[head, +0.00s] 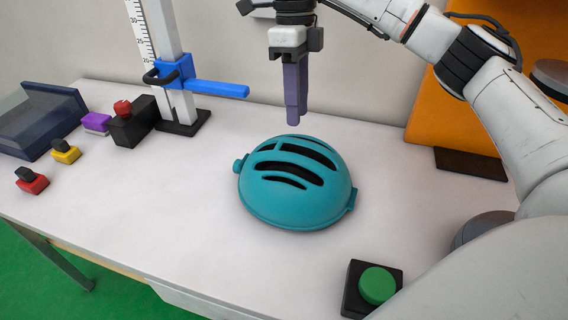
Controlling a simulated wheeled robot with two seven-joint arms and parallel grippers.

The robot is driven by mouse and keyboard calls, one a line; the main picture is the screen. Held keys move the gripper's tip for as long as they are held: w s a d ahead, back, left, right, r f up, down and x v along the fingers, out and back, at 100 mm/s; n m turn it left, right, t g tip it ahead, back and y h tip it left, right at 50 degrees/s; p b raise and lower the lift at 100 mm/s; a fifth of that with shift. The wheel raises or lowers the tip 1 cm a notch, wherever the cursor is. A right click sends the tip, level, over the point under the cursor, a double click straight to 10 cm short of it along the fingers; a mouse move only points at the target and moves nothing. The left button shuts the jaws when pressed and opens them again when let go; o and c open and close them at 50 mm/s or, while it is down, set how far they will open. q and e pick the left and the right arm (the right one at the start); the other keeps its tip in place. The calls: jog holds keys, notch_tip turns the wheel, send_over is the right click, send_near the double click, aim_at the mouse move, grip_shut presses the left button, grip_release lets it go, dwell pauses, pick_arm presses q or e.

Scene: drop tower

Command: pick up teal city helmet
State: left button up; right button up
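The teal city helmet (294,182) sits dome up on the white table, near the middle of the head view. It has dark vent slots on top and small knobs at its left and right edges. My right gripper (293,122) points down with purple fingers, above and behind the helmet in the picture, apart from it. The fingers overlap from this side, so the gap between them cannot be judged. Nothing shows held in them. My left gripper is out of view.
A drop tower (171,45) with a ruler and blue arm (215,88) stands at back left. Left are a dark tray (40,118), a black box (133,122) and small red (32,183), yellow (66,152) and purple (96,122) pieces. A green button (377,285) sits at front right.

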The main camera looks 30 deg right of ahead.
aim_at(297, 140)
jog(key=shift+s+f, duration=0.25)
jog(key=shift+f, duration=0.4)
jog(key=shift+s+f, duration=0.25)
jog(key=shift+f, duration=0.35)
jog(key=shift+s+a+f, duration=0.1)
jog(key=shift+a+f, duration=0.05)
jog(key=shift+f, duration=0.75)
jog(key=shift+s+a+f, duration=0.15)
jog(key=shift+f, duration=0.8)
jog(key=shift+s+a+f, duration=0.1)
jog(key=shift+a+f, duration=0.05)
jog(key=shift+f, duration=0.75)
grip_shut()
jog(key=shift+r, duration=0.1)
